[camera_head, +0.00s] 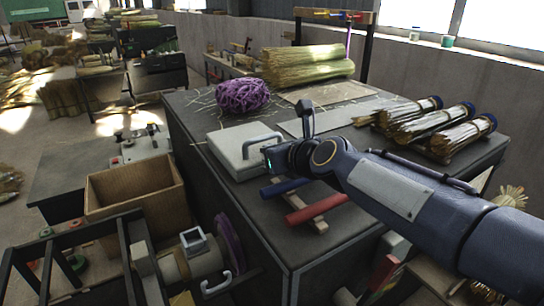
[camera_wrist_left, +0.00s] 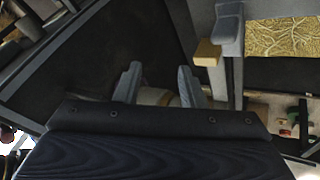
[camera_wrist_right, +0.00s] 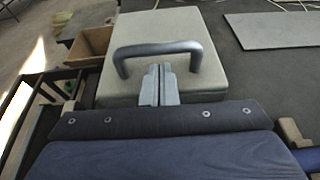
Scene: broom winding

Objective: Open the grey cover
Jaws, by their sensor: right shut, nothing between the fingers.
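The grey cover (camera_head: 228,147) is a pale flat box-like lid lying flat on the dark workbench, with an arched grey handle (camera_head: 262,140) on top. In the right wrist view the cover (camera_wrist_right: 190,25) fills the upper middle and its handle (camera_wrist_right: 158,47) arches across it. My right gripper (camera_wrist_right: 160,68) is shut and empty, its fingertips between the handle's two legs as seen; I cannot tell whether they touch it. In the head view my right wrist hides the fingers. My left gripper (camera_wrist_left: 159,70) is open and empty, away from the cover, over a dark area.
A purple twine ball (camera_head: 242,95) and a straw bundle (camera_head: 305,65) lie behind the cover. Several bound straw bundles (camera_head: 425,125) lie at right. Blue and red-handled tools (camera_head: 318,209) lie near the bench front.

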